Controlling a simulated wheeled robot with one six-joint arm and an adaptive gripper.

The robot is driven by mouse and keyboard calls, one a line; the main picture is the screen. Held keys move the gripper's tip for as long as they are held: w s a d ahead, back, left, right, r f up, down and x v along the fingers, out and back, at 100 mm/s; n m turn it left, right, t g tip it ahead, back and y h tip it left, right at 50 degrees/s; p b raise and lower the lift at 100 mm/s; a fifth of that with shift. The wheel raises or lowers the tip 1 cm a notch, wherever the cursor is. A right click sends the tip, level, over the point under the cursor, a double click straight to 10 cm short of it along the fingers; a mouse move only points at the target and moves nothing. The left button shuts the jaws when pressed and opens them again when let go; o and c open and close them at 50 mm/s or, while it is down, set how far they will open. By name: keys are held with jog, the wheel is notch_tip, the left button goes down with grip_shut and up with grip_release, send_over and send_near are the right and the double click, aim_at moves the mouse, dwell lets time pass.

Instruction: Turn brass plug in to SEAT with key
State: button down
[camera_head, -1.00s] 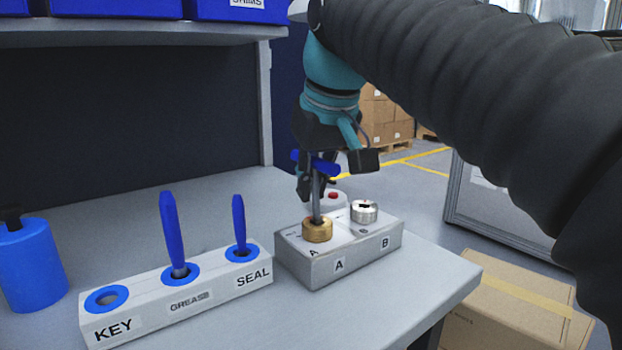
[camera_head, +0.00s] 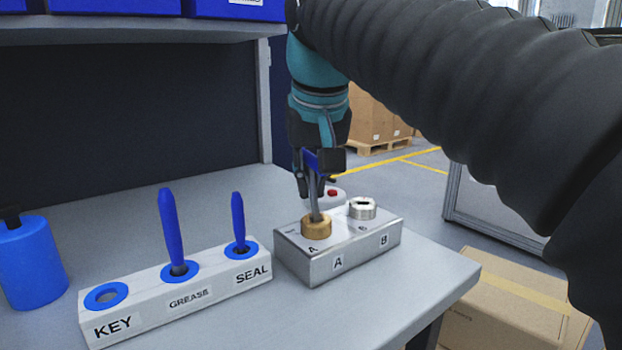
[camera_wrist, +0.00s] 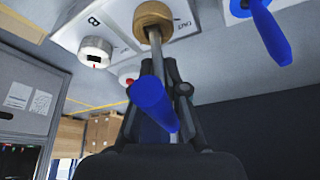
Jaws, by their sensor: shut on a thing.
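My gripper (camera_head: 318,178) is shut on the key (camera_head: 312,200), which has a blue handle (camera_wrist: 153,100) and a grey metal shaft. The shaft's tip meets the top of the brass plug (camera_head: 316,227) at position A of the metal housing (camera_head: 340,262). How deep the tip sits in the plug is hidden. In the wrist view the shaft runs from the jaws to the brass plug (camera_wrist: 152,17). A silver plug (camera_head: 362,208) with a dark slot sits at position B. The SEAT mark cannot be read.
A white rack (camera_head: 215,299) stands left of the housing. Its KEY hole (camera_head: 106,296) is empty; blue-handled tools stand in GREASE (camera_head: 170,232) and SEAL (camera_head: 238,224). A red button (camera_head: 332,192) is behind the housing. A blue container (camera_head: 30,265) stands far left.

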jog(key=shift+a+m+h, duration=0.1)
jog(key=shift+m+h, duration=0.4)
jog(key=shift+m, duration=0.8)
jog(key=shift+m+h, duration=0.5)
jog(key=shift+m, duration=0.9)
jog(key=shift+f+m+h, duration=0.1)
jog(key=shift+m+h, duration=0.2)
jog(key=shift+m, duration=0.5)
jog(key=c, duration=1.1)
grip_release()
jog(key=shift+s+a+g, duration=0.1)
jog(key=shift+a+g, duration=0.05)
jog(key=shift+g, duration=0.15)
